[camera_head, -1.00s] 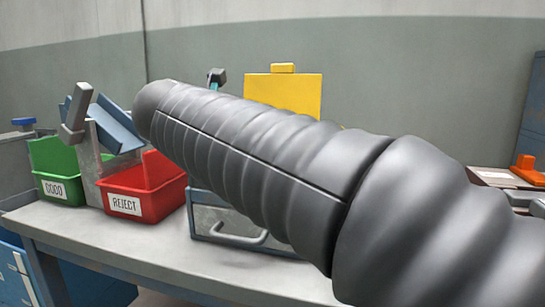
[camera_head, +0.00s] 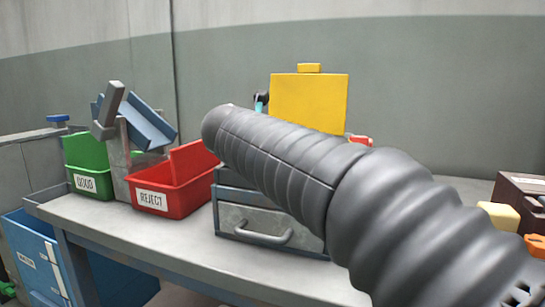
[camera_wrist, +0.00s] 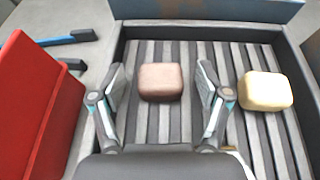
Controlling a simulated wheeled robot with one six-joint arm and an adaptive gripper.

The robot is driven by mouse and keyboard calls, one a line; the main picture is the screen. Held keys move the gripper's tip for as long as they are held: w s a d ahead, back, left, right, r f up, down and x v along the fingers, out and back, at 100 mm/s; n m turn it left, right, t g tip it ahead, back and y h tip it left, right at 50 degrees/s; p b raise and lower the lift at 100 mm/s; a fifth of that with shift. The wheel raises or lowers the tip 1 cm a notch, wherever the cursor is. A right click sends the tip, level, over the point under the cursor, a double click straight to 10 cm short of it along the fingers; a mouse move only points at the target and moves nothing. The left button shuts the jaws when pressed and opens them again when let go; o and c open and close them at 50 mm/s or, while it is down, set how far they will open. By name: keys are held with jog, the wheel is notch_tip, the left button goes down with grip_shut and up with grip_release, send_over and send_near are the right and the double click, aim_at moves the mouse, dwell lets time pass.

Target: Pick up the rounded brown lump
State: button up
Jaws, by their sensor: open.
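The rounded brown lump (camera_wrist: 161,82) lies on a grey slatted tray (camera_wrist: 222,56) in the wrist view. My gripper (camera_wrist: 162,88) is open, with one finger on each side of the lump and gaps on both sides. I cannot tell how high the fingers are above the slats. In the head view my dark ribbed arm hides the gripper and the lump.
A cream rounded block (camera_wrist: 266,91) lies on the same tray, right of my right finger. The red REJECT bin (camera_head: 178,190) and green GOOD bin (camera_head: 90,176) stand on the bench's left. A grey drawer unit (camera_head: 263,221) and yellow panel (camera_head: 308,101) stand behind my arm.

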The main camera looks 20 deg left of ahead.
jog(key=c, duration=1.2)
jog(key=shift+c, duration=0.2)
jog(key=shift+r, duration=0.15)
